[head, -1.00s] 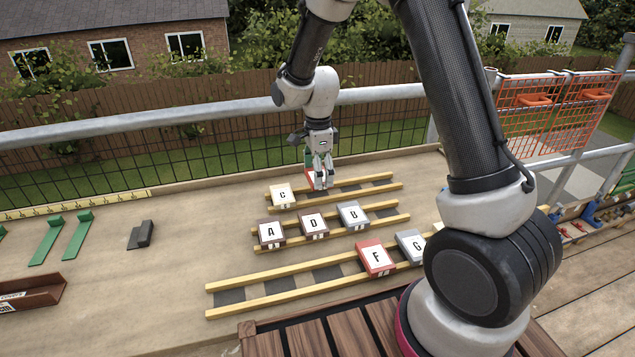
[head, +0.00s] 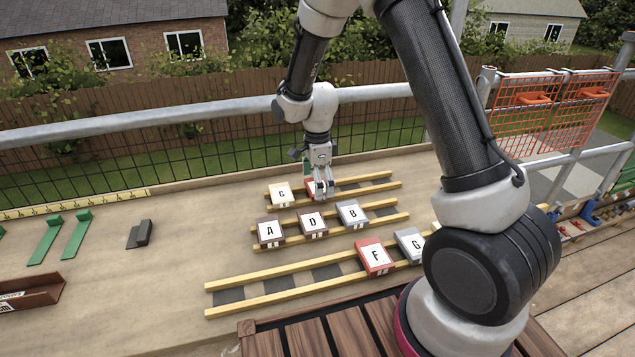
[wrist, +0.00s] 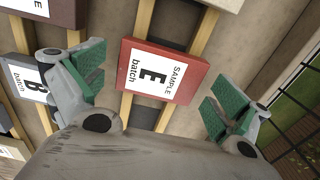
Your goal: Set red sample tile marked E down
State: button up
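The red sample tile marked E (wrist: 164,72) lies across two wooden battens in the wrist view, its label facing up. In the head view the red tile (head: 311,188) is on the back batten rack, just right of the cream C tile (head: 281,194), and partly hidden by my gripper (head: 322,191). In the wrist view my gripper (wrist: 158,92) is open, with one green-padded finger on each side of the tile. Visible gaps separate both pads from its edges.
Tiles A (head: 270,231), D (head: 312,223) and B (head: 352,213) sit on the middle rack. F (head: 375,257) and G (head: 410,243) lie on the front rack, whose left part is free. A mesh railing (head: 230,155) runs behind.

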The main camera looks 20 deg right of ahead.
notch_tip(320, 180, up, 13)
jog(key=s+d+r+n+t, duration=0.1)
jog(key=s+d+r+n, duration=0.5)
jog(key=r, duration=0.3)
jog(key=s+d+r+n+t, duration=0.1)
jog(key=s+d+n, duration=0.2)
jog(key=s, duration=0.4)
jog(key=s+d+r+n+t, duration=0.1)
jog(key=s+d+r+n, duration=0.1)
jog(key=s+n, duration=0.3)
jog(key=s+d+r+n+t, duration=0.1)
jog(key=s+d+n, duration=0.3)
jog(key=s, duration=0.6)
jog(key=shift+r, duration=0.75)
